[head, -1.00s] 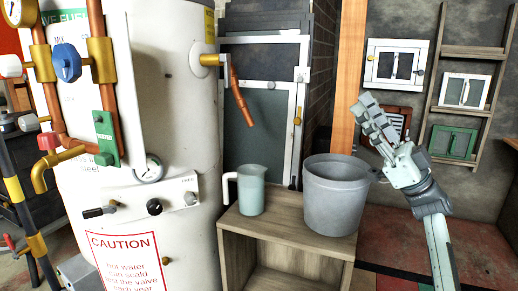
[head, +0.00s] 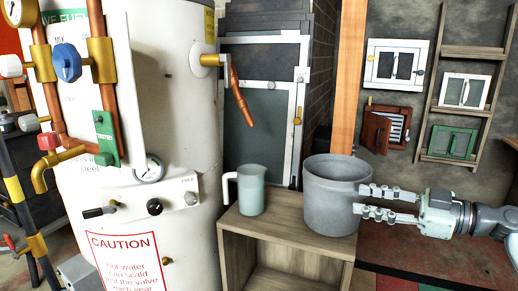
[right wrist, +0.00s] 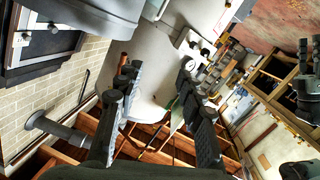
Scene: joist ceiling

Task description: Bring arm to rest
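My right gripper (head: 360,201) comes in from the right edge of the head view, its two fingers pointing left. The fingers are apart with a clear gap and hold nothing. Its fingertips overlap the right side of the grey bucket (head: 325,205) in the picture; I cannot tell whether they touch it. In the right wrist view the two dark fingers (right wrist: 157,75) are also spread, with nothing gripped between them. My left gripper does not show.
The bucket and a pale green jug (head: 251,190) stand on a wooden stand (head: 285,233). A white tank (head: 185,110) with copper pipes and valves fills the left. A wooden post (head: 349,75) rises behind the bucket. Small framed doors (head: 397,66) hang on the right wall.

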